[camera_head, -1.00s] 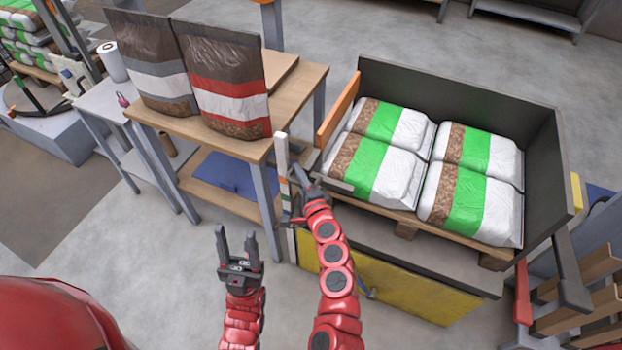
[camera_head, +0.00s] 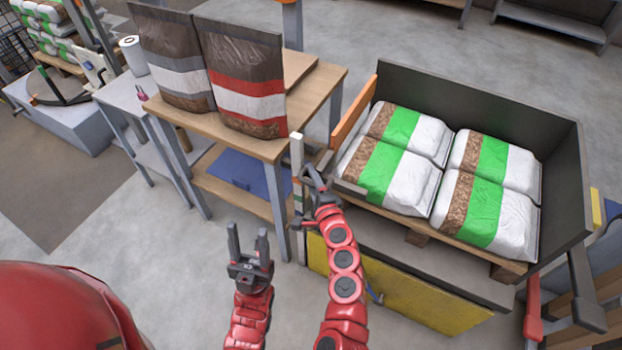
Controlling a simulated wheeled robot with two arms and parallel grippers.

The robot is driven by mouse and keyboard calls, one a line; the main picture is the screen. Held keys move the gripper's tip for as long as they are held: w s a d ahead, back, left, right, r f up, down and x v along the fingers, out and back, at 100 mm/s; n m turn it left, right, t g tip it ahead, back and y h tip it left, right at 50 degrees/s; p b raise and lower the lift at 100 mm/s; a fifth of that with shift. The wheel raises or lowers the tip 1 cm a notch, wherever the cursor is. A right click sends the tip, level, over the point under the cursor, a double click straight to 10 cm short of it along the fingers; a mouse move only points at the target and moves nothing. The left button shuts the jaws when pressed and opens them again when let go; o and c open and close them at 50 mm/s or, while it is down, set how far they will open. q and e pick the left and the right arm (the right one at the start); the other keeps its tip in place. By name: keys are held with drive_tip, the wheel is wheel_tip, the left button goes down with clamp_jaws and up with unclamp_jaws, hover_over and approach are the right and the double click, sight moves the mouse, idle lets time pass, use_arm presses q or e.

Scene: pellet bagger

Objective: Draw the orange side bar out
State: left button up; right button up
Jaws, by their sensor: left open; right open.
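The orange side bar (camera_head: 355,108) is a flat orange strip along the left side of the dark open-topped bin (camera_head: 470,93). It slopes from the bin's back left corner toward a white upright post (camera_head: 297,152). My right gripper (camera_head: 307,197) is open beside this post, below and in front of the bar's near end, and apart from the orange part that shows. The bar's near lower end is partly hidden around the post and gripper. My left gripper (camera_head: 249,243) is open and empty, fingers pointing up, in front of the wooden table and clear of the bar.
White, green and brown sacks (camera_head: 405,160) lie on a pallet in the bin. The wooden table (camera_head: 320,85) with two upright bags (camera_head: 240,85) stands close to the bar's left. A yellow panel (camera_head: 420,295) is below the bin. Open floor lies at front left.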

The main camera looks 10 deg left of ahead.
drive_tip(key=v, duration=1.7)
drive_tip(key=shift+f, duration=0.1)
